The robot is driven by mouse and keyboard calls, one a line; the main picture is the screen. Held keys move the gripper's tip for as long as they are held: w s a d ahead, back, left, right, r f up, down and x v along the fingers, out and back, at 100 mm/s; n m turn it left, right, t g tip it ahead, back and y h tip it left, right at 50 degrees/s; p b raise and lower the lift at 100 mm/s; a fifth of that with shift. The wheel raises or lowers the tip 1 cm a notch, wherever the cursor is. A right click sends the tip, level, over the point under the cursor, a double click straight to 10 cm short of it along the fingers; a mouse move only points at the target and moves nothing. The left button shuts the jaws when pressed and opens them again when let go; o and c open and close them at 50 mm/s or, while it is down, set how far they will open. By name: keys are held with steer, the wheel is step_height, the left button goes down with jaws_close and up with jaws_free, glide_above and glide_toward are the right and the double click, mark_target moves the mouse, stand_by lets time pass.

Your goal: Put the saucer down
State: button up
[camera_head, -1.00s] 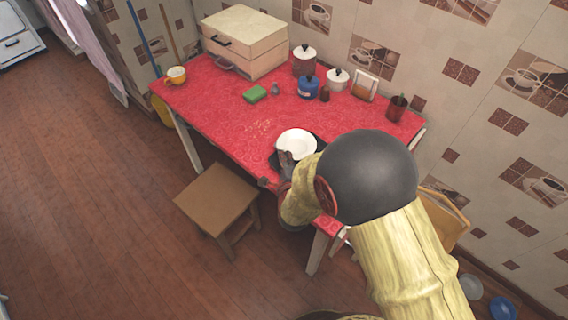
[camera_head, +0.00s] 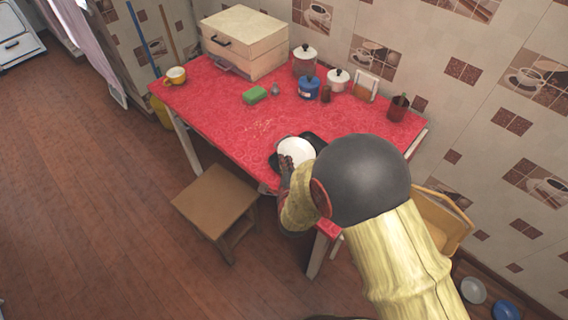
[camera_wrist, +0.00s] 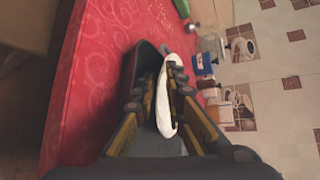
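The white saucer (camera_head: 298,149) is at the front edge of the red table, above or against a black flat thing (camera_head: 314,138). In the wrist view the saucer (camera_wrist: 164,112) shows nearly edge-on between the fingers. My gripper (camera_head: 287,164) is at the saucer's near rim, and in the wrist view the two fingers (camera_wrist: 162,88) close on that rim. The black thing (camera_wrist: 143,62) lies just beyond the fingers there. Whether the saucer touches it is hard to tell.
The red table (camera_head: 215,105) has clear room left of the saucer. A green sponge (camera_head: 255,95), a blue pot (camera_head: 308,88), a brown mug (camera_head: 398,106) and a large box (camera_head: 245,42) stand farther back. A stool (camera_head: 215,198) is in front.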

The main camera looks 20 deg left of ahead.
steer(key=shift+r, duration=0.15)
steer(key=shift+r+p, duration=0.2)
steer(key=shift+p, duration=0.25)
steer(key=p+v, duration=0.3)
steer(key=v, duration=0.9)
steer(key=w+d+r+n+g+h, duration=0.1)
steer(key=w+d+r+n+g, duration=0.1)
steer(key=d+r+n, duration=0.4)
steer(key=w+d+r+n+g+h, duration=0.1)
steer(key=w+d+r+n, duration=0.15)
steer(key=d+r, duration=0.6)
steer(key=s+d+r+n+g+h, duration=0.2)
steer(key=s+d+r+n, duration=0.2)
steer(key=s+d, duration=0.6)
steer(key=s+d+r+n+g+h, duration=0.2)
steer(key=s+d+r+n, duration=0.2)
steer(key=s+d+r, duration=0.3)
steer(key=s+d, duration=0.2)
steer(key=d, duration=0.1)
steer(key=shift+s+d+r, duration=0.25)
steer(key=shift+s+d, duration=0.05)
steer(key=shift+s, duration=0.1)
